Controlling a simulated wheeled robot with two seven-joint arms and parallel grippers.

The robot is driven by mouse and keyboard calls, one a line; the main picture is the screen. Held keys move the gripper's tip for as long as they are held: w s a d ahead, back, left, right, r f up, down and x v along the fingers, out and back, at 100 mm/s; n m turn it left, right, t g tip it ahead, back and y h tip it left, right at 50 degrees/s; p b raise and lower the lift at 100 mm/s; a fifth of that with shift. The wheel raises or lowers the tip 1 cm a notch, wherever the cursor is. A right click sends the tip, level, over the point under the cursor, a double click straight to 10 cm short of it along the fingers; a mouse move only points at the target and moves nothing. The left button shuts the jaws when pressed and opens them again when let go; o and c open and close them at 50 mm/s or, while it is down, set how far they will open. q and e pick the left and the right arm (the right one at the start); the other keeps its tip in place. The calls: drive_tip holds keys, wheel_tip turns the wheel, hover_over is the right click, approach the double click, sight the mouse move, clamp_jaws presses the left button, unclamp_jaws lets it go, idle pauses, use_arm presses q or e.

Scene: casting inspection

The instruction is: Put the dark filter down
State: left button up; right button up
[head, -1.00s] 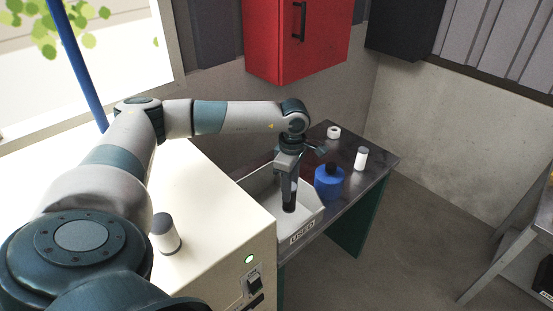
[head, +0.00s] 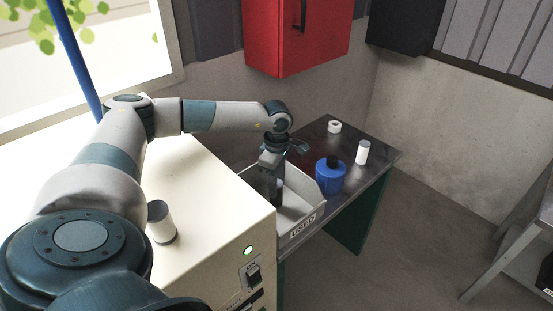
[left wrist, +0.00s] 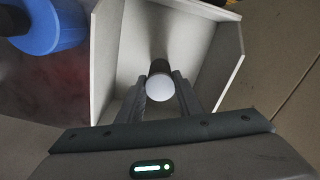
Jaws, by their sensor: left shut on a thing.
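My left gripper (head: 275,190) points down into the white bin marked USED (head: 303,229), which stands on the dark table beside the cream machine. In the left wrist view, its two fingers (left wrist: 160,95) are shut on the dark filter (left wrist: 159,67), whose pale round end faces the camera. The filter is over the inside of the bin (left wrist: 103,60); I cannot tell whether it touches the floor. My right gripper is not in view.
A white cylinder (head: 361,152) and a white ring (head: 334,127) are farther back on the table.

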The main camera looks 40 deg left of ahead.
use_arm(q)
drive_tip(key=shift+f, duration=0.95)
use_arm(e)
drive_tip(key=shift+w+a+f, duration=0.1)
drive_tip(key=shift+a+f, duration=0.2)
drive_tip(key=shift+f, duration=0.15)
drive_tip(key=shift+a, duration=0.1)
use_arm(q)
drive_tip(key=shift+f+b, duration=0.15)
drive_tip(key=shift+b, duration=0.2)
drive_tip(key=o, duration=1.1)
drive_tip(key=shift+c, duration=0.2)
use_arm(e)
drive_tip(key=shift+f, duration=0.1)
use_arm(q)
drive_tip(key=shift+r, duration=0.25)
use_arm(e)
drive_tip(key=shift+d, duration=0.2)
